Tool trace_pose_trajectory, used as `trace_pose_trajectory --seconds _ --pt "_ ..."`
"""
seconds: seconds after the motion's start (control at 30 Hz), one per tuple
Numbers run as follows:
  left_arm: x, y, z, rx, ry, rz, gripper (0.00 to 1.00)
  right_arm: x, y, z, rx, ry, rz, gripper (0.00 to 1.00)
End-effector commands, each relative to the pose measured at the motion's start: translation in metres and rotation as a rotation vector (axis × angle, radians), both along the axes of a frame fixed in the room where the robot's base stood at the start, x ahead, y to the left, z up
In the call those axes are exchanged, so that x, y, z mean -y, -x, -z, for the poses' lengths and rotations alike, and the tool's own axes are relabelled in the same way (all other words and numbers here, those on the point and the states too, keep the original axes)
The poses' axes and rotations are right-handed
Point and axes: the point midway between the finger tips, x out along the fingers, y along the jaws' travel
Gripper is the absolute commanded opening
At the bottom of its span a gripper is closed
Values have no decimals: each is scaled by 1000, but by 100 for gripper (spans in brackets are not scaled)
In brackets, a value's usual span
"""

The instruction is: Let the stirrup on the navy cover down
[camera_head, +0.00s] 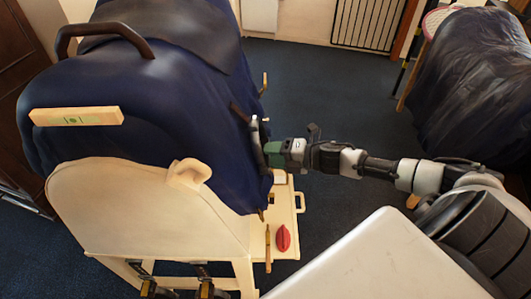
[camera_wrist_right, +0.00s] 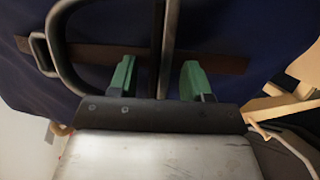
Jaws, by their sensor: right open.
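The navy cover (camera_head: 185,110) is draped over a pale wooden stand, with a dark pad on top. A grey metal stirrup (camera_head: 257,142) is at the cover's right side. In the right wrist view, grey metal bars of the stirrup (camera_wrist_right: 168,40) cross in front of a brown strap (camera_wrist_right: 228,62) on the navy cloth. My right gripper (camera_head: 268,152) is at the stirrup. Its green fingers (camera_wrist_right: 157,78) are apart, and one bar appears in the gap between them; I cannot tell whether they touch it. My left gripper is not in view.
A pale wooden block (camera_head: 76,116) with a green mark is on the cover's left end. A red oval item (camera_head: 283,238) lies on the stand's low shelf (camera_head: 299,205). A dark covered form (camera_head: 470,75) stands at the right. Blue floor (camera_head: 335,95) lies clear between them.

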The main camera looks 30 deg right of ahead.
Motion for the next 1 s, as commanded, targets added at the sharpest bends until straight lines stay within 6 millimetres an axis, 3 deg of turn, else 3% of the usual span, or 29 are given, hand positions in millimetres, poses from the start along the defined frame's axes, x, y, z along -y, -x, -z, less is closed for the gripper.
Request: trace_pose_trajectory --seconds 0.2,0.57,0.87,1.0 --pt "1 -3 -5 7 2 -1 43 -13 -17 4 0 -2 2 49" --pt "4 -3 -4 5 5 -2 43 -15 -19 6 -1 0 2 49" --pt "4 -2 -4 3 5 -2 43 -15 -19 6 -1 0 2 3" --pt "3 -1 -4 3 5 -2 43 -15 -19 6 -2 -1 2 0"
